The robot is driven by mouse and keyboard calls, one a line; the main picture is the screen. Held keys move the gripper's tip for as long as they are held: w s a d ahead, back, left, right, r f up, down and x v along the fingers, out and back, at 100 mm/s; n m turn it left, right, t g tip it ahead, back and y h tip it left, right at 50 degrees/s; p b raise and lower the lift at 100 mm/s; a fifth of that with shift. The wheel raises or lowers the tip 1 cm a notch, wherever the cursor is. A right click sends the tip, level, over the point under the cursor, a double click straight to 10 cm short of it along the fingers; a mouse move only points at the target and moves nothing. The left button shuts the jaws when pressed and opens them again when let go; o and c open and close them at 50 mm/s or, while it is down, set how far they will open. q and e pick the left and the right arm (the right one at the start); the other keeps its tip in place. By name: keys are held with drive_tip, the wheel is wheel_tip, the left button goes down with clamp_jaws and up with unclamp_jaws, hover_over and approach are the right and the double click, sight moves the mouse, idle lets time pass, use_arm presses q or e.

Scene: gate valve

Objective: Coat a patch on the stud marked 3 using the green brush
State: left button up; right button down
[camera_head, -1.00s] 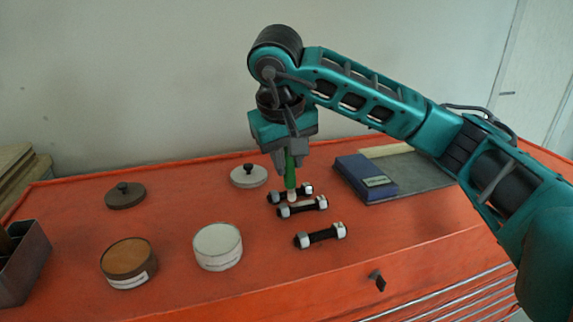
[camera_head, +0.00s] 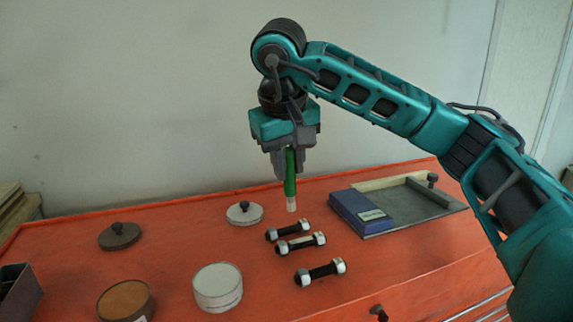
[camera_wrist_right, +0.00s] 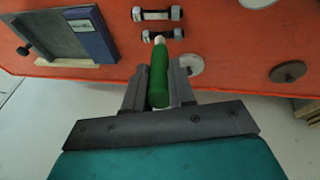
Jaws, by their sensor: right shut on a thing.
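My right gripper (camera_head: 290,168) is shut on the green brush (camera_head: 290,178), which hangs down with its pale tip lowest. The brush also shows in the right wrist view (camera_wrist_right: 158,82). The tip is in the air above and behind the studs, apart from them. Three dark studs with silver nuts lie in a row: the far stud (camera_head: 287,231), the middle stud (camera_head: 301,243) and the near stud (camera_head: 320,272). The middle stud has a pale patch on its shaft. I cannot read any stud numbers. My left gripper is not in view.
On the red bench top (camera_head: 180,235) stand an open white pot (camera_head: 218,288), an open brown pot (camera_head: 125,301), a pale lid (camera_head: 244,214) and a dark lid (camera_head: 119,236). A blue box (camera_head: 361,214) sits by a grey tray (camera_head: 415,208) at right.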

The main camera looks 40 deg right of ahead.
drive_tip(key=shift+a, duration=0.1)
idle(0.5)
drive_tip(key=shift+w+a+f, duration=0.3)
drive_tip(key=shift+a+f, duration=0.1)
drive_tip(key=shift+a, duration=0.15)
